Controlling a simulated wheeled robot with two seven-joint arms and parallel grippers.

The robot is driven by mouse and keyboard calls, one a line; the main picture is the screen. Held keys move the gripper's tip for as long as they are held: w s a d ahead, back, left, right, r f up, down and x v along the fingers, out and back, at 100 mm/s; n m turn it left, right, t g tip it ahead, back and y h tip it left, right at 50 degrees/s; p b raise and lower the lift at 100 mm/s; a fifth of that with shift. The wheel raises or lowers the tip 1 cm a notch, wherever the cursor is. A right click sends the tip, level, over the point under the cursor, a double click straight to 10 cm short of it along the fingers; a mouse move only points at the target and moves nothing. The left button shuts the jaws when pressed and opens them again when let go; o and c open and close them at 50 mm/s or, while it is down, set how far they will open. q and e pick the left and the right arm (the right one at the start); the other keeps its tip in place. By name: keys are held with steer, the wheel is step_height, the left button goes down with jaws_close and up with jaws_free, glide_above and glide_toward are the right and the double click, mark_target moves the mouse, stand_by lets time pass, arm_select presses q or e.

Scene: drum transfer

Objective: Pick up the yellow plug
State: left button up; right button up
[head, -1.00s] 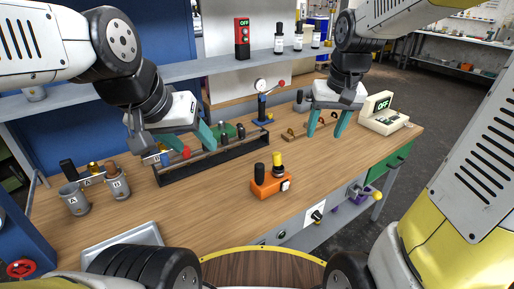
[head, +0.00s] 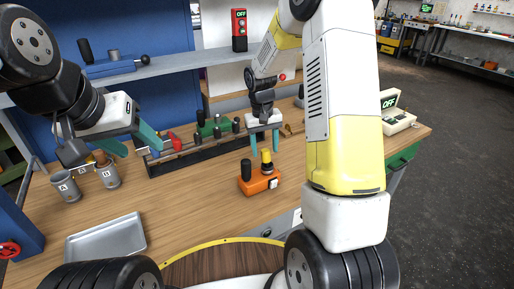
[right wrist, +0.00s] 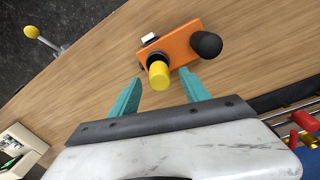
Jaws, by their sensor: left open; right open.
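The yellow plug (head: 266,157) stands upright in an orange block (head: 258,183) on the wooden table. A black knob (head: 246,169) stands beside it on the same block. In the right wrist view the yellow plug (right wrist: 159,74) lies between the directions of my right gripper's two teal fingers (right wrist: 158,88), near their tips. My right gripper (head: 267,150) is open and empty, pointing down above and behind the block. Whether its fingers touch the plug cannot be told. My left gripper (head: 138,145) is open over the left part of the table, with nothing visible in it.
A dark rack (head: 195,157) with several tools stands behind the block. Two grey cups (head: 108,177) stand at the left. A metal tray (head: 106,238) lies at the front left. A white device with an OFF display (head: 396,118) is at the right. Table left of the block is clear.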

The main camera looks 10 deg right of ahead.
mark_target(266, 161)
steer(key=shift+d+f, duration=0.15)
steer(key=shift+f, duration=1.2)
jaws_close()
steer(key=shift+r, duration=0.1)
